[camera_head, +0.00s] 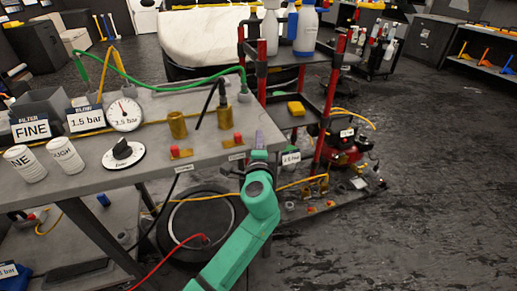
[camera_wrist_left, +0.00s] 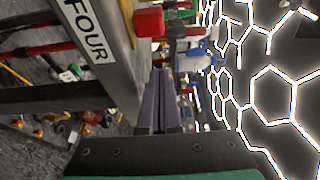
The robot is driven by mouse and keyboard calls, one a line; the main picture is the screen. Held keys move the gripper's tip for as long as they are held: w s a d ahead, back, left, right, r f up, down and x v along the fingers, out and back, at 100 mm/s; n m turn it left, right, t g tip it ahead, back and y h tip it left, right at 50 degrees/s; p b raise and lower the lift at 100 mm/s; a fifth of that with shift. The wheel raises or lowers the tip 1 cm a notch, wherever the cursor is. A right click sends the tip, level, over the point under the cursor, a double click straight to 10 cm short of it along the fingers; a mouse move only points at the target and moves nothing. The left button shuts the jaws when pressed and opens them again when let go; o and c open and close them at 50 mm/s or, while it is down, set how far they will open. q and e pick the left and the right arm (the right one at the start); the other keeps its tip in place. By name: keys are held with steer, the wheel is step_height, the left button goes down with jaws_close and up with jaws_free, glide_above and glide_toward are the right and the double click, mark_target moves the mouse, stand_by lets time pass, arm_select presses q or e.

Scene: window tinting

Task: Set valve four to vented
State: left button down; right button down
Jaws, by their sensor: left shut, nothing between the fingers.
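The valve marked FOUR has a red handle (camera_head: 238,138) on a brass-coloured base near the right front corner of the grey bench. In the left wrist view the red handle (camera_wrist_left: 148,22) sits at the bench edge above the label reading FOUR (camera_wrist_left: 85,32). My left gripper (camera_head: 260,138) has purple fingers and is just right of that handle, past the bench edge. In the wrist view the fingers (camera_wrist_left: 159,75) are shut and empty, with a gap to the handle. The handle's exact setting is too small to tell. My right gripper is not in view.
A gauge (camera_head: 124,114) and a black dial (camera_head: 123,152) are further left. A cart with red posts (camera_head: 330,115) stands right behind the gripper. Open floor lies to the right.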

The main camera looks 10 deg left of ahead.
mark_target(235, 138)
arm_select(q)
steer(key=a, duration=0.1)
steer(key=s+a+p, duration=0.1)
steer(key=a, duration=0.1)
steer(key=shift+s+a, duration=0.1)
steer(key=shift+s, duration=0.1)
steer(key=shift+s+a, duration=0.2)
steer(key=shift+w, duration=0.1)
steer(key=shift+d, duration=0.1)
steer(key=shift+s+a+p, duration=0.25)
steer(key=shift+s+a, duration=0.25)
steer(key=shift+a, duration=0.3)
steer(key=shift+s+a+p, duration=0.25)
steer(key=shift+s+a, duration=0.25)
steer(key=shift+a, duration=0.3)
steer(key=shift+w, duration=0.1)
